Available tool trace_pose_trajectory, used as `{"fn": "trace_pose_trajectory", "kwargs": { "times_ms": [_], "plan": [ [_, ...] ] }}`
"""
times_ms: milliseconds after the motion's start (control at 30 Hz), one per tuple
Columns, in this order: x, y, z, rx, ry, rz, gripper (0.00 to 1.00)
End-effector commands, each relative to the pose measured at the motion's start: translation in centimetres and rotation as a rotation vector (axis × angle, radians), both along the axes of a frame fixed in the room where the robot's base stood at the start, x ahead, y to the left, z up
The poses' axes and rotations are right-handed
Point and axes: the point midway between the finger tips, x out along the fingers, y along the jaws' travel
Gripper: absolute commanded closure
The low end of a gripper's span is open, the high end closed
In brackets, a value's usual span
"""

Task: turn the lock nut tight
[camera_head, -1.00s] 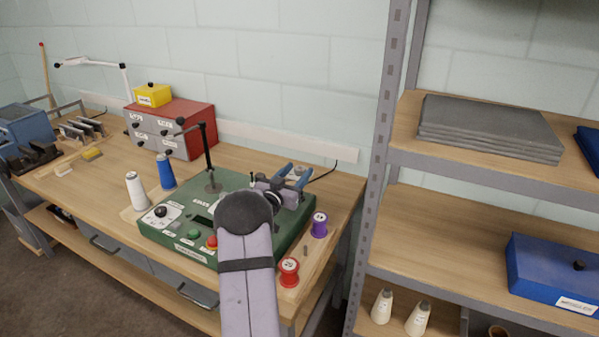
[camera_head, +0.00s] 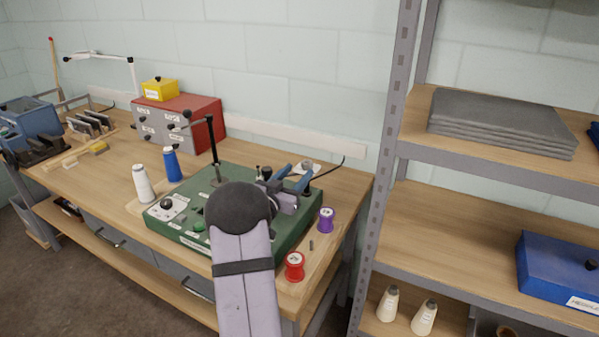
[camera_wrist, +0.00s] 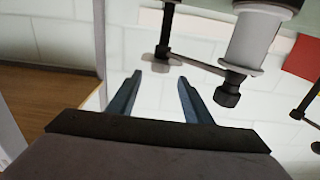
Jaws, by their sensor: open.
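The green machine (camera_head: 180,236) stands on the bench, with my arm across its front. My gripper (camera_head: 297,170) is above its right rear part, its two blue-grey fingers apart and empty. In the wrist view the open gripper (camera_wrist: 159,77) points toward the pale wall. A dark knurled knob (camera_wrist: 228,93) on a grey cylinder (camera_wrist: 252,38) lies beyond and right of the fingers, apart from them. It may be the lock nut; I cannot tell. A second dark knob (camera_wrist: 161,62) on a thin rod appears behind the fingertips. Part of the machine top is hidden by my arm.
A tall black post (camera_head: 212,145) rises from the machine's rear left. A purple spool (camera_head: 326,220) and a red spool (camera_head: 295,266) stand to its right. A shelf upright (camera_head: 385,150) bounds the right side.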

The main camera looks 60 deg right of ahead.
Motion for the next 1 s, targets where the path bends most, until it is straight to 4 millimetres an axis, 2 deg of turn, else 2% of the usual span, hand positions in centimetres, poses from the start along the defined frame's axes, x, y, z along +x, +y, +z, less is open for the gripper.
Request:
{"fn": "trace_pose_trajectory", "kwargs": {
  "times_ms": [233,467,700,1000],
  "plan": [
    [-1.1,-1.3,0.9,-0.038,0.009,0.074,0.54],
    [-2.4,-2.4,1.4,-0.065,0.015,0.248,0.54],
    [-3.4,-1.9,0.4,-0.03,0.01,0.421,0.54],
    [-3.7,-1.0,-0.7,0.008,0.002,0.514,0.54]
  ]
}}
